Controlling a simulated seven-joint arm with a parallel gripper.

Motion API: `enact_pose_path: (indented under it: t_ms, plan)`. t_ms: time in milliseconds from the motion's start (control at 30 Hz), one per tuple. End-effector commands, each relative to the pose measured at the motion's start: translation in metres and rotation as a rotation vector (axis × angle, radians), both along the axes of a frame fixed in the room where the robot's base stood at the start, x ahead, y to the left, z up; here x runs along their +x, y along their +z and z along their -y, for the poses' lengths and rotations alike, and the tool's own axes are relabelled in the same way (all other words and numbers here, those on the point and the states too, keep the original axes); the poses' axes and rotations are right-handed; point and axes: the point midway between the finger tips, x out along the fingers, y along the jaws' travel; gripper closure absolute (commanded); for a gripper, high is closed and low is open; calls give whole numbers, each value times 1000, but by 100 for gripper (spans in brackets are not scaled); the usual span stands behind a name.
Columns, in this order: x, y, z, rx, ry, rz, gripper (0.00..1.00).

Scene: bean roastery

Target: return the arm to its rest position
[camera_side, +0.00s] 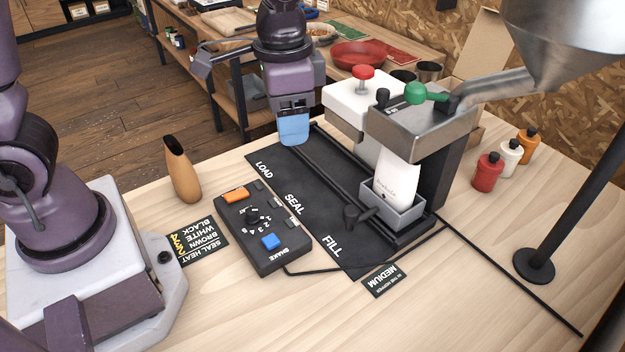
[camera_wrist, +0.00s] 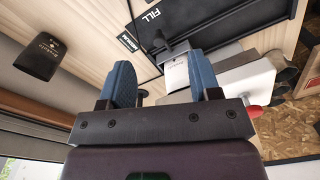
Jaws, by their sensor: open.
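My gripper (camera_side: 293,132) hangs above the Load end of the black mat (camera_side: 290,210), its blue fingers pointing down. In the wrist view my gripper (camera_wrist: 161,82) shows two blue fingers spread apart with nothing held between them. A white bag (camera_side: 397,182) stands upright in a grey tray (camera_side: 408,216) under the metal filling machine, well apart from my gripper. The bag shows beyond the fingers in the wrist view (camera_wrist: 176,76).
A control box (camera_side: 262,230) with orange and blue buttons and a brown bottle-shaped object (camera_side: 183,170) stand left of the mat. Three small bottles (camera_side: 510,158) stand at the right. A hopper (camera_side: 575,40) hangs top right. The front table is mostly clear.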

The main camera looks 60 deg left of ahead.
Motion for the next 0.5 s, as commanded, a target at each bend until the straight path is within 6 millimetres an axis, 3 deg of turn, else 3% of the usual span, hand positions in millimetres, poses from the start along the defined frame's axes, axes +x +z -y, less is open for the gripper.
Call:
enact_pose_path:
  t_ms: [33, 200, 400, 500]
  plan:
    - [-14, 15, -10, -7, 49, 37, 43]
    - [-60, 49, -37, -37, 202, 150, 43]
    - [-104, 72, -58, -80, 321, 298, 43]
    - [-116, 81, -64, -96, 346, 365, 43]
